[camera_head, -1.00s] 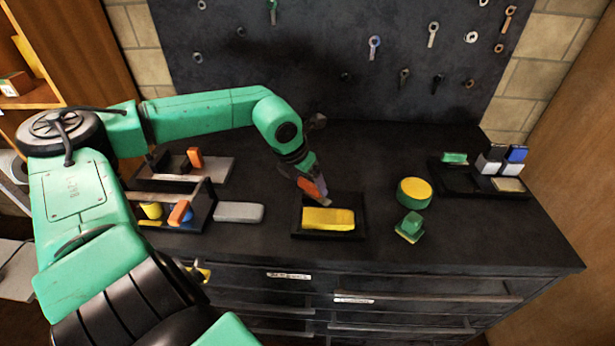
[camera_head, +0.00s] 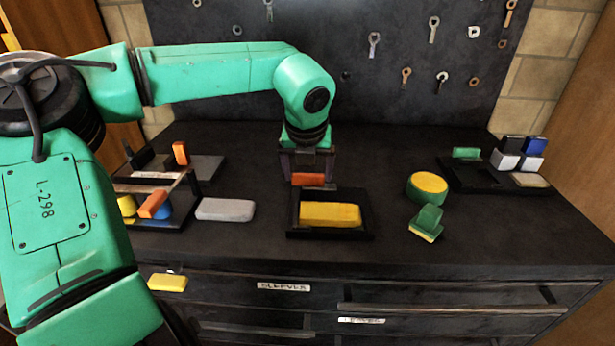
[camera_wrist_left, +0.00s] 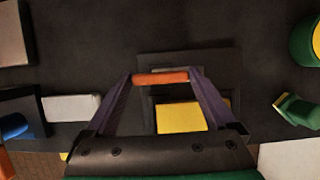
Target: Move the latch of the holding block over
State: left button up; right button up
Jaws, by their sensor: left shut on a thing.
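My left gripper (camera_head: 308,180) is shut on an orange bar (camera_head: 307,179), just behind a black holder (camera_head: 368,228) with a yellow block (camera_head: 330,214) in it. In the left wrist view the orange bar (camera_wrist_left: 160,79) spans the two fingertips, over the holder's dark frame (camera_wrist_left: 190,60). I cannot tell whether the bar is joined to the holder or apart from it. Two other orange pieces, one upright (camera_head: 181,153) and one tilted (camera_head: 153,204), are on dark fixtures at the left; I cannot tell which piece is the latch. My right gripper is not in view.
A grey block (camera_head: 225,209) lies left of the holder. A round green and yellow piece (camera_head: 427,187) and a green stamp-like piece (camera_head: 427,222) lie to its right. A black tray (camera_head: 480,183) with small blocks stands at the far right. A tool board (camera_head: 330,60) closes off the back.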

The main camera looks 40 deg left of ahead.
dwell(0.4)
pick_arm(q)
jog(key=o, duration=1.1)
jog(key=shift+c, duration=0.2)
jog(key=v, duration=1.4)
jog(key=shift+r, duration=0.3)
jog(key=shift+d, duration=0.1)
